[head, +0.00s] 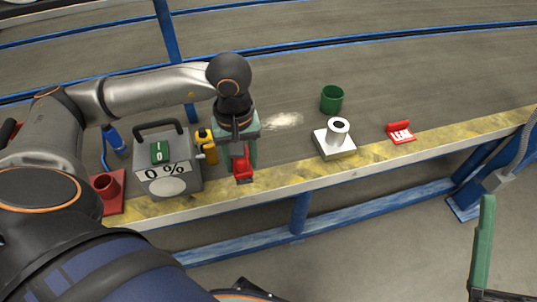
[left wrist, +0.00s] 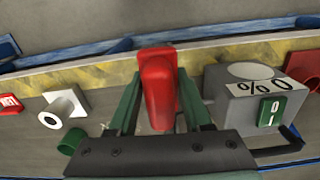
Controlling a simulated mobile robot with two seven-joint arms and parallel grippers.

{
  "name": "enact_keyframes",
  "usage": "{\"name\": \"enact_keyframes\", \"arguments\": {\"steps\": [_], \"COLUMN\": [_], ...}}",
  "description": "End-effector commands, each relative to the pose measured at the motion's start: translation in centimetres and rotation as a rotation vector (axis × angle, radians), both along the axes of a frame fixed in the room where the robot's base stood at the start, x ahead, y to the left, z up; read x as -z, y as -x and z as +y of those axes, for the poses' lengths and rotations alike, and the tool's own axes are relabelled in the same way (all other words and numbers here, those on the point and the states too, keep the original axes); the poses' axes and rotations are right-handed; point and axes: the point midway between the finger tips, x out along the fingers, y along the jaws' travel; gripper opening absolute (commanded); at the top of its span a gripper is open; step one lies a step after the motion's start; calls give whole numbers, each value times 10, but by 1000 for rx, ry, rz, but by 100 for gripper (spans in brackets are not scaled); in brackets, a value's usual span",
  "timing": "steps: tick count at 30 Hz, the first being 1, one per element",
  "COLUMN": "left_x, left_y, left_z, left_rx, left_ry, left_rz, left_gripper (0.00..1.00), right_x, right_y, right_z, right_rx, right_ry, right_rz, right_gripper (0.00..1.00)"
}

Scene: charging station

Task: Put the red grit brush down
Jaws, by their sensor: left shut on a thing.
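The red grit brush (head: 243,168) is held between the green fingers of my left gripper (head: 241,157) in the head view, over the yellow-striped front edge of the bench. In the left wrist view the brush (left wrist: 158,82) stands out between the two fingers of the gripper (left wrist: 159,90). I cannot tell whether the brush touches the bench. A pale patch of grit (head: 282,121) lies on the bench to the right of it. One green finger of my right gripper (head: 484,240) shows at the lower right, away from the bench; its other finger is not clear.
A grey charger box (head: 180,178) reading 0 % and a yellow plug (head: 206,146) stand close left of the gripper. A red holder (head: 107,187) is farther left. A white spool block (head: 335,146), green cup (head: 332,98) and red sign (head: 400,133) stand right.

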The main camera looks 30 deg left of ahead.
Motion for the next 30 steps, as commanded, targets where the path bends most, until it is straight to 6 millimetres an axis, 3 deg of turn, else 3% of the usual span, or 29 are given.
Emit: {"name": "enact_keyframes", "arguments": {"steps": [1,8,21,24,30], "left_x": [12,23,67,88,108], "left_y": [1,-8,-94,-109,-129], "left_z": [2,6,16,18,21], "left_rx": [-19,-55,-53,-53,-52], "left_ry": [-2,-3,-4,-4,-5], "left_rz": [-2,-2,1,2,-2], "left_gripper": [0,0,0,0,0], "right_x": [2,-5,18,26,34], "right_y": [6,18,16,16,16], "right_z": [1,3,4,5,6], "right_rx": [-9,-25,-44,-53,-64], "right_ry": [0,-1,-19,-27,-37], "right_rz": [-37,-101,-80,-74,-64], "right_gripper": [79,79,79,79,79]}}
